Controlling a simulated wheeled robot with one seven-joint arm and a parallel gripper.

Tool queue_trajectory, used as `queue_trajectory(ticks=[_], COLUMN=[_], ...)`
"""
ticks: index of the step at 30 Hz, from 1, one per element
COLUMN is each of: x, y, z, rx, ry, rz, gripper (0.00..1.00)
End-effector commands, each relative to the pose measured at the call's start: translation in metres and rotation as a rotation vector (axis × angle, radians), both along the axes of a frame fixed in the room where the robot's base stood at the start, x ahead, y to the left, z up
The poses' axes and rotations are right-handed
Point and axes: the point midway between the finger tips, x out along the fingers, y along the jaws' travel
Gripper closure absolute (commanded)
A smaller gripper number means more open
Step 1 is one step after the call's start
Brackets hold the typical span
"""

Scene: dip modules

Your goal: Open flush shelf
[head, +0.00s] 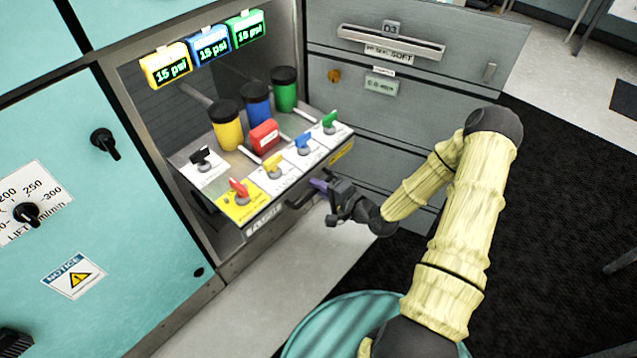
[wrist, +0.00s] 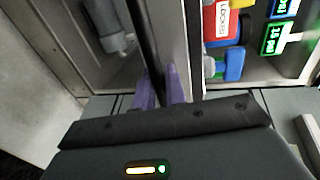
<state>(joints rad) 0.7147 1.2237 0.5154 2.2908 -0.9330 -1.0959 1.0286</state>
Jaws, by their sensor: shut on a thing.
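The flush shelf (head: 222,192) is a metal panel with coloured valve knobs, in the open bay of the teal cabinet. Its front part stands out past the bay's frame. My gripper (head: 322,188) is at the shelf's front edge, right of the front label. In the wrist view, the purple fingertips of my gripper (wrist: 160,86) are closed around a dark bar (wrist: 148,35) along the shelf's front, which looks like its handle.
Yellow (head: 227,133), blue (head: 256,112) and green (head: 284,96) canisters stand behind the knobs, with a red block (head: 264,136). Three pressure displays reading 15 psi hang above. Grey drawers (head: 420,80) stand right of the bay. Light floor (head: 260,300) lies in front.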

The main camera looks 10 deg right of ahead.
Motion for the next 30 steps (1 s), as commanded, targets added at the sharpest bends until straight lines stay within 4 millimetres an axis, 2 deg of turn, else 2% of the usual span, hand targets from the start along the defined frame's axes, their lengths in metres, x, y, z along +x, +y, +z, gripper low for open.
queue_trajectory(ticks=[5, 6, 19, 23, 30], x=[0.000, 0.000, -0.005, -0.018, -0.054], y=[-0.001, -0.001, -0.006, -0.017, -0.046], z=[-0.002, -0.002, 0.001, 0.005, 0.015], rx=[-0.002, -0.002, -0.002, -0.001, -0.002], ry=[0.004, 0.005, 0.001, 0.002, 0.004], rz=[0.000, 0.000, -0.003, -0.005, -0.006], gripper=[1.00, 0.84, 0.83, 0.83, 0.83])
